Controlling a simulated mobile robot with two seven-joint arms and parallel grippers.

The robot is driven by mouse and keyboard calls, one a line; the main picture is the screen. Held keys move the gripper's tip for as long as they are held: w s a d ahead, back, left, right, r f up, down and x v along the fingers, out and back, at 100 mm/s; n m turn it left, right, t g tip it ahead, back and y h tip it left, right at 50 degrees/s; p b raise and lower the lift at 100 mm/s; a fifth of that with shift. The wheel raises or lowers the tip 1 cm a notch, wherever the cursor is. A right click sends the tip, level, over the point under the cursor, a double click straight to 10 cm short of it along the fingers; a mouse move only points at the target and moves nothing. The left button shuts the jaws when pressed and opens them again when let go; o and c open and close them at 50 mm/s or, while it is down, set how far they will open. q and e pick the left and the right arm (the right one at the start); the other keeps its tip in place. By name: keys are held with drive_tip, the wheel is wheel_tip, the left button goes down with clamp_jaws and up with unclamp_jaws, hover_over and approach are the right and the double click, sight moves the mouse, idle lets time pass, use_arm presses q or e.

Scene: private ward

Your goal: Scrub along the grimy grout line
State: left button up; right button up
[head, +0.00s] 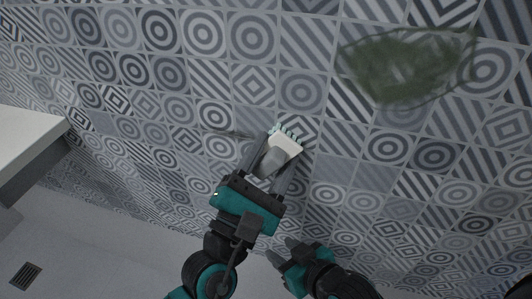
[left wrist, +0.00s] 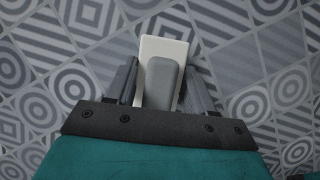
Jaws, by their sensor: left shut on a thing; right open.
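A scrub brush (head: 285,143) with a white head, pale teal bristles and a grey handle is held in my left gripper (head: 280,150). In the left wrist view the brush (left wrist: 164,50) sits between the fingers of my left gripper (left wrist: 161,78), handle toward the palm. Its bristles point up and away at the patterned tile wall; I cannot tell whether they touch it. A thin dark grimy streak (head: 228,133) runs along the tiles just left of the brush head; the brush may hide part of it. My right gripper (head: 284,251) is open and empty, lower down.
A large green smear (head: 400,68) marks the tiles at the upper right. A white ledge (head: 30,140) juts in at the left. A drain grate (head: 25,276) is in the pale floor at the lower left. The tiles around the brush are clear.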

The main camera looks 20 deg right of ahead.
use_arm(q)
drive_tip(key=shift+s+d+r+n+t+y, duration=0.15)
drive_tip(key=shift+s+r+n+t, duration=0.2)
drive_tip(key=shift+n, duration=0.4)
drive_tip(key=shift+s+d+r+n+t+y, duration=0.15)
drive_tip(key=shift+s+r+n, duration=0.2)
drive_tip(key=shift+n, duration=0.4)
drive_tip(key=shift+w+a+f, duration=0.1)
drive_tip(key=shift+w+a, duration=0.5)
drive_tip(key=shift+a, duration=0.3)
drive_tip(key=shift+w+a+f, duration=0.1)
drive_tip(key=shift+w+a, duration=0.45)
drive_tip(key=shift+a, duration=0.35)
drive_tip(key=shift+w+a+b, duration=0.8)
drive_tip(key=shift+w+a, duration=0.55)
drive_tip(key=shift+a, duration=0.15)
drive_tip(key=shift+w+a+b, duration=0.75)
drive_tip(key=shift+w+a, duration=0.55)
drive_tip(key=shift+a, duration=0.2)
drive_tip(key=shift+w+a+f+b, duration=0.15)
drive_tip(key=shift+w+a+b, duration=0.55)
drive_tip(key=shift+w+a, duration=0.45)
drive_tip(key=shift+a, duration=0.25)
